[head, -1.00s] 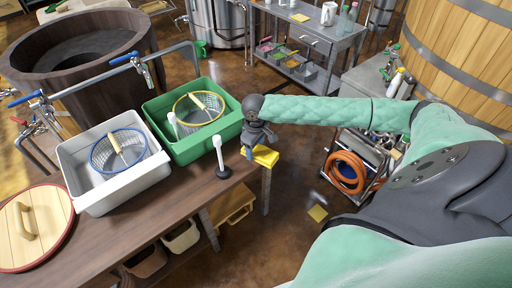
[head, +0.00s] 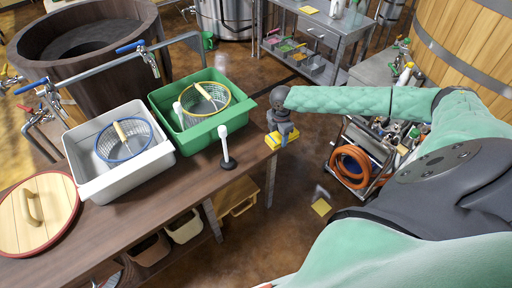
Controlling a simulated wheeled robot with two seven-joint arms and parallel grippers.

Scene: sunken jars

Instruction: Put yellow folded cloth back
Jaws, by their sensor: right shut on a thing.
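The yellow folded cloth (head: 289,137) is at the right end of the wooden table (head: 180,192). My right gripper (head: 281,133) reaches down over it and is shut on it. I cannot tell whether the cloth touches the table edge or hangs just above or beyond it. The gripper hides part of the cloth. My left gripper is out of view.
A green tub (head: 203,138) and a white tub (head: 84,186), each with a strainer, stand on the table. A white-handled tool with a dark base (head: 228,163) stands near the cloth. A yellow item (head: 321,207) lies on the floor. A hose crate stands right.

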